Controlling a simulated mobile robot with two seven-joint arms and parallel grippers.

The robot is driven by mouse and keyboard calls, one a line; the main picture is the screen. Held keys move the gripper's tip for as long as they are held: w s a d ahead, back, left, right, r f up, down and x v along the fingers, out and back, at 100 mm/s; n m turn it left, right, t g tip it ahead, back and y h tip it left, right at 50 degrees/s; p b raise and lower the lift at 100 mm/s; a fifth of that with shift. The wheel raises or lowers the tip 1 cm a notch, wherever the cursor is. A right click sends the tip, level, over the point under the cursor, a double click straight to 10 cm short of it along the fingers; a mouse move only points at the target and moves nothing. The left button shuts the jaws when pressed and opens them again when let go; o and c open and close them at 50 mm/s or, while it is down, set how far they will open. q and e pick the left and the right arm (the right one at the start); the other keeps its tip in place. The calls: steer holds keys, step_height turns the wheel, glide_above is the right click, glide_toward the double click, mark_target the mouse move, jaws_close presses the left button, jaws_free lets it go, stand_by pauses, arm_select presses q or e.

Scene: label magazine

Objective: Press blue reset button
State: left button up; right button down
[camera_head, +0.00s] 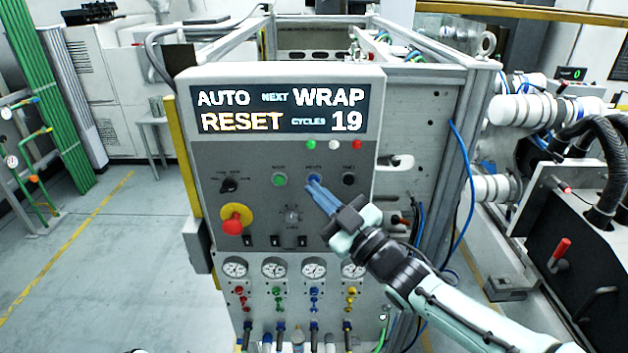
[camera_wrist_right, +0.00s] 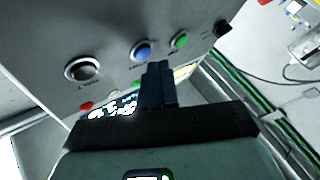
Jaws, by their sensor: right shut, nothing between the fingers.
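The blue reset button (camera_head: 314,178) is in the middle of the button row on the grey control panel (camera_head: 258,165). It also shows in the right wrist view (camera_wrist_right: 142,50), uncovered, just beyond the fingertips. My right gripper (camera_head: 311,184) reaches in from the lower right, its fingers shut together and empty. The fingertips overlap the button's lower edge in the head view. In the right wrist view the fingers (camera_wrist_right: 157,68) end just below the button, so I cannot tell whether they touch. My left gripper is not in view.
A green button (camera_head: 279,180) and a black button (camera_head: 348,179) flank the blue one. A red emergency stop (camera_head: 233,224) sits lower left. A display (camera_head: 279,109) reads AUTO, NEXT WRAP, RESET, CYCLES 19. Gauges (camera_head: 274,267) line the panel below.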

steer(key=shift+w, duration=0.35)
steer(key=shift+w, duration=0.35)
stand_by(0.6)
steer(key=shift+s, duration=0.1)
steer(key=shift+s+b, duration=0.45)
steer(key=shift+s, duration=0.3)
steer(key=shift+w, duration=0.1)
